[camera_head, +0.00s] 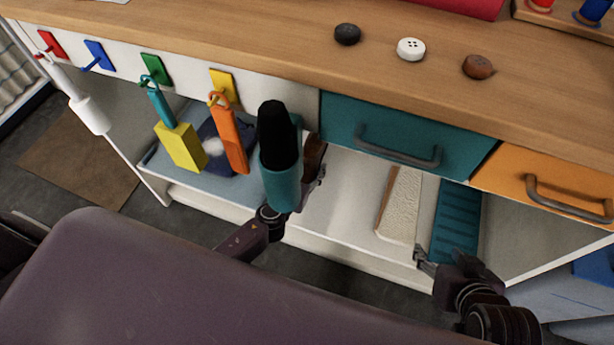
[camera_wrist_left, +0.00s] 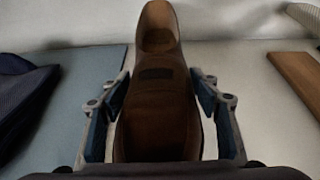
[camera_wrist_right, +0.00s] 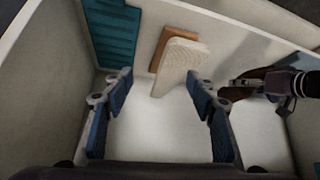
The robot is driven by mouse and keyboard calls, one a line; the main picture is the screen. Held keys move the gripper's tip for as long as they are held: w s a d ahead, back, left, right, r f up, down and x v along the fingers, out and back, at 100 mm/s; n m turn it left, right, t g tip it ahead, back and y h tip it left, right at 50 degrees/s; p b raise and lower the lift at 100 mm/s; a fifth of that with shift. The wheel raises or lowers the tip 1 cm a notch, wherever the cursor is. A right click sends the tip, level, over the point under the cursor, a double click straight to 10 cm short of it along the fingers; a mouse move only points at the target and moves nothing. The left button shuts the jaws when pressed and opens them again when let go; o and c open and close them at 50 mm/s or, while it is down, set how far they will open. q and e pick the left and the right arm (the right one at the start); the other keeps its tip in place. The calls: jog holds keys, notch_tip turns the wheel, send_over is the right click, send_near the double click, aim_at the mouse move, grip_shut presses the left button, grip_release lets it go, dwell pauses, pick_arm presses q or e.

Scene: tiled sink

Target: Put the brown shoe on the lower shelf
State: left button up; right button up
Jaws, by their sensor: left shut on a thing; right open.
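In the head view the shoe (camera_head: 315,150) shows only partly, behind a black and teal upright shape, above the white lower shelf (camera_head: 335,205). The right wrist view shows the shoe (camera_wrist_right: 236,93) in the left gripper too. I cannot tell whether its sole touches the shelf. My right gripper (camera_head: 424,258) is open and empty at the shelf's front edge, with bare shelf between its fingers in the right wrist view (camera_wrist_right: 160,105).
A blue mat (camera_head: 215,192) with a dark blue item (camera_head: 232,158) lies left on the shelf. A wood-backed white brush (camera_head: 400,205) and a teal ribbed piece (camera_head: 457,220) stand right. Yellow (camera_head: 180,147) and orange (camera_head: 229,138) tools hang in front. Bare shelf lies between.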

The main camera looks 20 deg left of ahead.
pick_arm(q)
jog(key=shift+w+f, duration=0.1)
jog(key=shift+f, duration=0.2)
notch_tip(320, 180, down, 2)
jog(key=shift+f+b, duration=0.1)
jog(key=shift+b, duration=1.05)
jog(key=shift+f+b, duration=0.7)
jog(key=shift+f, duration=0.05)
pick_arm(e)
jog(key=w+a+r+t+y, duration=0.1)
jog(key=w+a+r+t, duration=0.1)
jog(key=w+r+t, duration=0.3)
jog(key=w+a+r+t+y, duration=0.2)
jog(key=w+r+t, duration=0.3)
jog(key=r, duration=0.8)
jog(key=shift+w+a+r+n, duration=0.15)
jog(key=shift+a+r+n, duration=0.15)
jog(key=shift+a, duration=0.25)
jog(key=shift+r+t, duration=0.1)
jog(key=shift+t, duration=0.2)
pick_arm(q)
jog(key=shift+f, duration=0.15)
pick_arm(e)
jog(key=shift+r+y, duration=0.3)
jog(key=shift+r, duration=0.1)
pick_arm(q)
jog(key=o, duration=1.5)
jog(key=shift+c, duration=0.2)
pick_arm(e)
jog(key=shift+t, duration=0.3)
